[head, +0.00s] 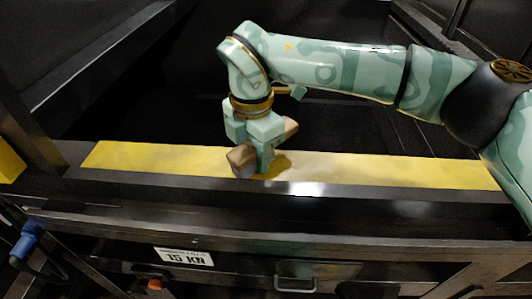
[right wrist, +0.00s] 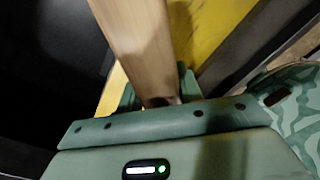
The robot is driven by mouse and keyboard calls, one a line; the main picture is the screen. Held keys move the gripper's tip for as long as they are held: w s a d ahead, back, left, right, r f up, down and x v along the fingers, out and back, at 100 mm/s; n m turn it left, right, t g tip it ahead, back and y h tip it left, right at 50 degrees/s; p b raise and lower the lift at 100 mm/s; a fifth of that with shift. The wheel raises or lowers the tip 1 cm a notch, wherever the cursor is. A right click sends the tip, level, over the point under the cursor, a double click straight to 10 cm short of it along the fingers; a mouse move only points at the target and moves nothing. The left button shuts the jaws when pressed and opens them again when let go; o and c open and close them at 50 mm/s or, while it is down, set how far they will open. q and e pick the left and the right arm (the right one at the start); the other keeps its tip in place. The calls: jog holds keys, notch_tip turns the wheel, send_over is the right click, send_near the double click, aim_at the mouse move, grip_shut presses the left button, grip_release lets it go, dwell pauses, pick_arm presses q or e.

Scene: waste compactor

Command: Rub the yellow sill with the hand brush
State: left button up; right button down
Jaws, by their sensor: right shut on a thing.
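The yellow sill (head: 390,169) runs across the middle of the head view, with greyish smudged patches along it. It also shows in the right wrist view (right wrist: 220,22). My right gripper (head: 258,160) points down over the sill, left of its middle. It is shut on the hand brush (head: 241,158), whose wooden body shows on both sides of the fingers. In the right wrist view the brush's wood (right wrist: 138,45) runs up from the jaws. The bristles are hidden, and I cannot tell whether they touch the sill. My left gripper is out of view.
Behind the sill is a dark open hopper (head: 170,100). In front, a dark ledge carries a white "15 KN" label (head: 184,257) and a metal handle (head: 295,284). A blue-handled item (head: 27,240) is at the lower left. The sill is clear on both sides of the brush.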

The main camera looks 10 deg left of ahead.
aim_at(362, 175)
jog(key=shift+s+d+f, duration=0.1)
jog(key=shift+d, duration=0.95)
jog(key=shift+s+d+f, duration=0.1)
jog(key=shift+d, duration=0.9)
jog(key=shift+w+d+r+p, duration=0.1)
jog(key=shift+d+p, duration=0.2)
jog(key=shift+d, duration=1.3)
jog(key=shift+d+r+p, duration=0.1)
jog(key=shift+d+p, duration=0.15)
jog(key=shift+d, duration=1.35)
jog(key=shift+w+d+f, duration=0.1)
jog(key=shift+d, duration=1.65)
jog(key=shift+d+f, duration=0.1)
jog(key=shift+d, duration=1.65)
jog(key=shift+w+d+p, duration=0.1)
jog(key=shift+d+p, duration=0.35)
jog(key=shift+d, duration=1.35)
jog(key=shift+r, duration=0.15)
jog(key=r+p, duration=0.1)
jog(key=r, duration=0.1)
jog(key=r+p, duration=0.2)
jog(key=r, duration=0.1)
jog(key=shift+s+r, duration=0.2)
jog(key=shift+r, duration=0.15)
jog(key=shift+w+r+p, duration=0.1)
jog(key=shift+r+p, duration=0.2)
jog(key=shift+p, duration=0.1)
jog(key=shift+w, duration=0.1)
